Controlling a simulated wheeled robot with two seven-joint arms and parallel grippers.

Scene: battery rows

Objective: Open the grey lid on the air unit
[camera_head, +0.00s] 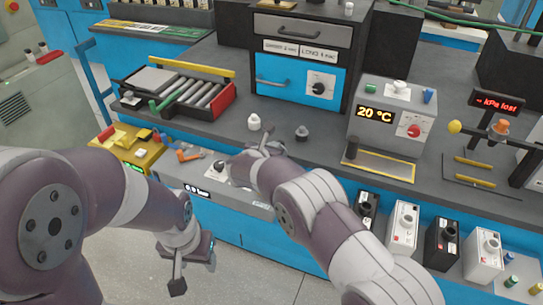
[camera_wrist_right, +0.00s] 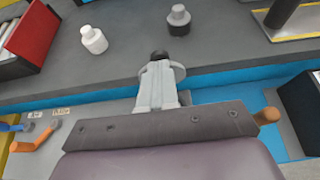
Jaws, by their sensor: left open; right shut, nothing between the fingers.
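I cannot tell for sure which thing is the air unit. A low light-grey unit (camera_head: 258,209) with a small dark display stands at the bench's front edge, partly hidden behind my right arm. Its labelled top (camera_wrist_right: 52,128) shows at the lower left of the right wrist view; no raised lid shows. My right gripper (camera_head: 262,142) is shut and empty over the bench's front edge; its fingers (camera_wrist_right: 160,72) show in the right wrist view. A brown knob (camera_wrist_right: 267,115) shows beside its palm there. My left gripper (camera_head: 194,270) is open and empty, low in front of the bench.
A white weight (camera_head: 254,122) and a grey weight (camera_head: 302,133) stand on the bench beyond my right gripper. A grey box (camera_head: 380,140) reading 20 °C stands to the right. A roller tray (camera_head: 215,112) and yellow tray (camera_head: 140,158) lie left. Several batteries (camera_head: 404,225) stand front right.

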